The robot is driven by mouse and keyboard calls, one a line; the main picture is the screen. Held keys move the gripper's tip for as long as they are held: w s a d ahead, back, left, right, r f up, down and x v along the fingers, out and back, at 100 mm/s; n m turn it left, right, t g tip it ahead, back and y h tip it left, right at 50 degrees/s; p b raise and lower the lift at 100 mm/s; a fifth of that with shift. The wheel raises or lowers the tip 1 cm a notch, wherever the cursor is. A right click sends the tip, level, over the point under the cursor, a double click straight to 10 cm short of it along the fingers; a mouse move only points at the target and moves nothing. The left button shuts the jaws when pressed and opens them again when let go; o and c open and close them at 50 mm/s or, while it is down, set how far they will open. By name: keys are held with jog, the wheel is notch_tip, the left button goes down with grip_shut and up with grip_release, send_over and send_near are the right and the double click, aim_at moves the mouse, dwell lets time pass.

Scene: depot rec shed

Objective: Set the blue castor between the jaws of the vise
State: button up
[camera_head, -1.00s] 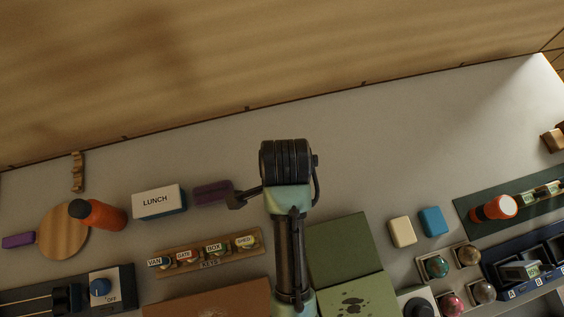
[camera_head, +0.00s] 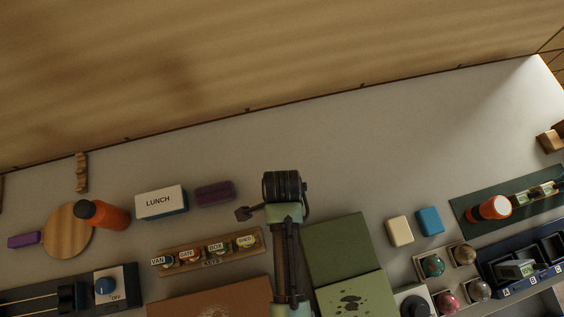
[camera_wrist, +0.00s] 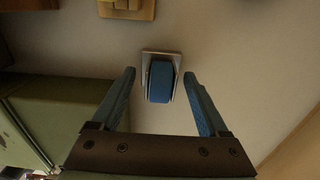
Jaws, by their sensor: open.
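The blue castor (camera_wrist: 160,82) shows in the wrist view, on a square metal plate on the pale surface. My gripper (camera_wrist: 158,73) is open, with one finger on each side of the castor in the picture. No contact shows, and I cannot tell how far below the fingertips it is. In the head view my arm's end (camera_head: 284,187) is over the bench, its fingers hidden; I cannot pick out the castor there. I cannot make out the vise with certainty in either view.
A green box (camera_head: 336,245) stands right of my arm. Left are a wooden key rack (camera_head: 207,252), a LUNCH box (camera_head: 161,203), a purple block (camera_head: 214,193) and an orange bottle (camera_head: 106,215). A cream block (camera_head: 399,230) and blue block (camera_head: 430,221) lie right. The back bench is clear.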

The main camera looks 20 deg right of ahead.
grip_shut()
dwell(0.4)
